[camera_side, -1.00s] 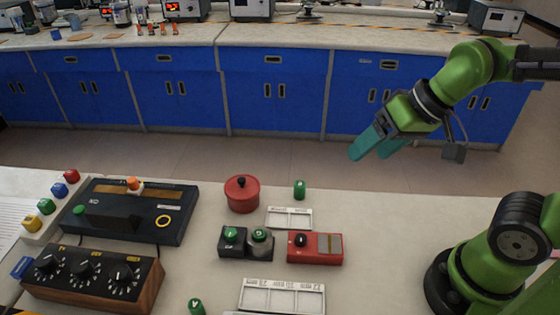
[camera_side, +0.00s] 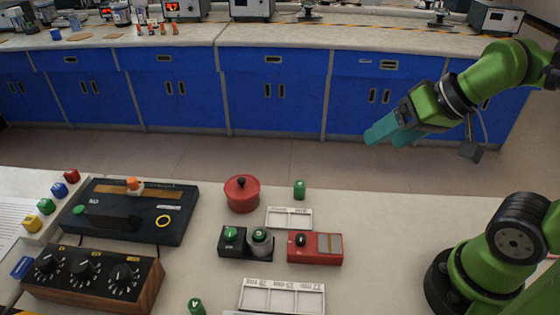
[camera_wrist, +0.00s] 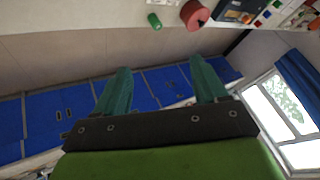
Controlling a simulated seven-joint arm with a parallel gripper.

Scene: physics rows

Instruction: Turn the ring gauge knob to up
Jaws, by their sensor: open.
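A wooden box (camera_side: 95,282) at the lower left of the side view carries three black knobs with white pointer marks: a left knob (camera_side: 47,262), a middle knob (camera_side: 80,267) and a right knob (camera_side: 122,274). Their yellow labels are too small to read, so I cannot tell which is the ring gauge knob. My gripper (camera_side: 385,140) is raised at the right, beyond the table's back edge and far from the box. Its two teal fingers are apart and empty, as the wrist view (camera_wrist: 160,66) also shows. The knobs are not recognizable in the wrist view.
A dark console (camera_side: 135,195) with an orange-topped slider stands behind the box. A red pot (camera_side: 242,194), green cylinder (camera_side: 299,189), black block (camera_side: 246,250), red device (camera_side: 315,248) and white trays (camera_side: 282,298) occupy the middle. The table's right part (camera_side: 385,240) is clear.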

